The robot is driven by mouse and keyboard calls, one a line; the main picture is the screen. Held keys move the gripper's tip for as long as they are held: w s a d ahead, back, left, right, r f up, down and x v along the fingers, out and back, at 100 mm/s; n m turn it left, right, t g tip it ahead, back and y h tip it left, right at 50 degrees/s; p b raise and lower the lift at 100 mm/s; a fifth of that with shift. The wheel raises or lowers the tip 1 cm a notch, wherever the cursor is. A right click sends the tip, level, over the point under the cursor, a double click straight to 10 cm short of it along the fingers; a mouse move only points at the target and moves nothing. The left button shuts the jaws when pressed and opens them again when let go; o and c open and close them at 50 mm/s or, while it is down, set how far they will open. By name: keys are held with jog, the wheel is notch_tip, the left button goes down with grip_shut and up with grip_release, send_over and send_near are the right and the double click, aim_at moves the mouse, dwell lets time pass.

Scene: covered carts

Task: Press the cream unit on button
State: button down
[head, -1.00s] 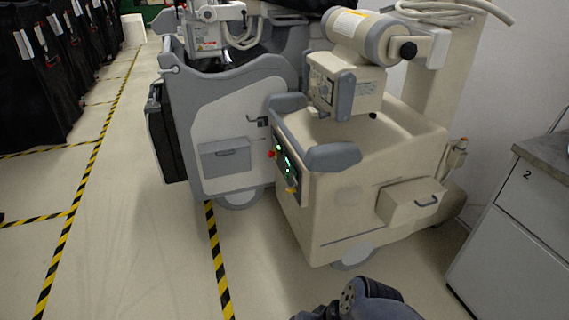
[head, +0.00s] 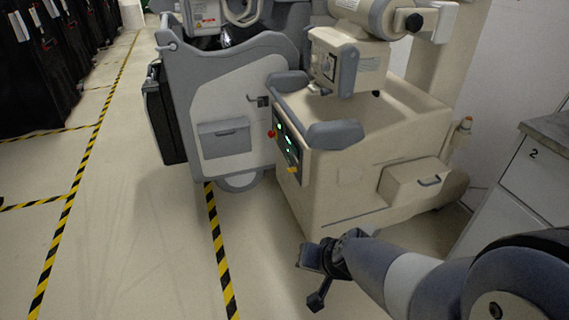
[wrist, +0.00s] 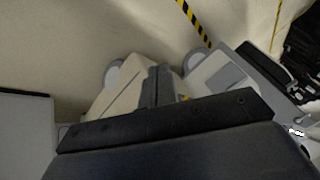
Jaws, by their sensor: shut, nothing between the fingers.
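The cream unit (head: 355,185) stands right of centre in the head view, with grey bumpers on top. Its dark control panel (head: 287,152) faces left and carries green lights, a red knob (head: 271,134) at its left edge and a yellow part (head: 293,170) low down. I cannot tell which of these is the on button. My gripper (head: 309,277) is in front of the unit, lower than the panel and apart from it. In the wrist view my gripper (wrist: 157,85) shows its fingers together and empty, hiding part of the cream unit (wrist: 122,98).
A grey and white cart (head: 222,110) stands close behind the cream unit's left side. A grey cabinet (head: 535,180) is at the right. Black covered carts (head: 40,70) line the far left. Open floor (head: 140,230) with yellow-black tape lies left of the unit.

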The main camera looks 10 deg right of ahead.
jog(key=w+d+f+m+t+h+b, duration=0.1)
jog(key=w+d+f+h+b, duration=0.2)
jog(key=w+d+f+h, duration=0.45)
jog(key=w+d+f+m+t+h+b, duration=0.1)
jog(key=w+d+f+h+b, duration=0.3)
jog(key=d, duration=0.6)
jog(key=s+d+f+g+h+b, duration=0.2)
jog(key=d+f+g+h, duration=0.1)
jog(key=d, duration=0.3)
jog(key=s+d+f+m+g+h+b, duration=0.1)
jog(key=s+d+f+g+h+b, duration=0.1)
jog(key=d+h, duration=0.3)
jog(key=shift+s+d+f+m+g+b, duration=0.3)
jog(key=shift+s+d+f+g, duration=0.2)
jog(key=shift+d+g, duration=0.5)
jog(key=shift+d+t, duration=0.1)
jog(key=shift+t, duration=0.3)
